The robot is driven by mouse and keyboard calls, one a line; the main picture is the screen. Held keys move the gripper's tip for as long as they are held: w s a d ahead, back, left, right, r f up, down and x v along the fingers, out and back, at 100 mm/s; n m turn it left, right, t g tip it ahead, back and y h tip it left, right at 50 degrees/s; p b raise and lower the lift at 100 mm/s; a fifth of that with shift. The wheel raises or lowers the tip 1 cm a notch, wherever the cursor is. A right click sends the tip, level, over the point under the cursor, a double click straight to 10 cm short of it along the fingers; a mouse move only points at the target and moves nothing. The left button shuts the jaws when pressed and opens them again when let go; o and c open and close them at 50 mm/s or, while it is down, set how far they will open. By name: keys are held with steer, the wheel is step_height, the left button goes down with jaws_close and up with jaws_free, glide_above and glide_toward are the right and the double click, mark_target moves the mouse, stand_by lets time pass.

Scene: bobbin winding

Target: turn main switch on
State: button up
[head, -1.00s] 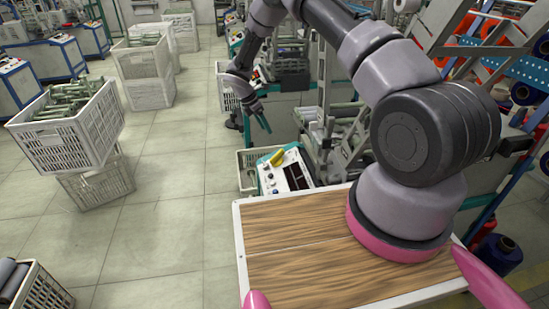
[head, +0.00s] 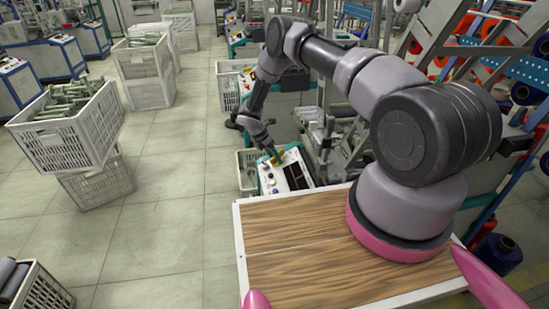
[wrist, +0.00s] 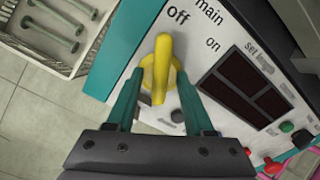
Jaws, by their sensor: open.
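The main switch is a yellow rotary handle (wrist: 161,65) on a white control panel (wrist: 215,60) in the wrist view. Its long end points up, nearer the word "off" than the word "on". My gripper (wrist: 158,88) is open, with one teal finger on each side of the handle. I cannot tell whether either finger touches it. In the head view my gripper (head: 275,157) is at the top of the small control panel (head: 296,178) and mostly covers the yellow switch.
The panel also carries a dark display (wrist: 243,88), a green button (wrist: 288,127) and red buttons. A white crate with bobbins (wrist: 45,40) stands beside the panel. My wooden tabletop (head: 300,270) is bare. Open floor (head: 165,220) lies to the left.

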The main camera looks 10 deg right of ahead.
steer(key=shift+d+f, duration=0.1)
steer(key=shift+f, duration=0.05)
jaws_close()
steer(key=shift+m, duration=0.4)
steer(key=m, duration=0.5)
steer(key=shift+s+m, duration=0.1)
steer(key=shift+m, duration=0.2)
steer(key=m, duration=0.5)
steer(key=shift+m, duration=0.4)
jaws_free()
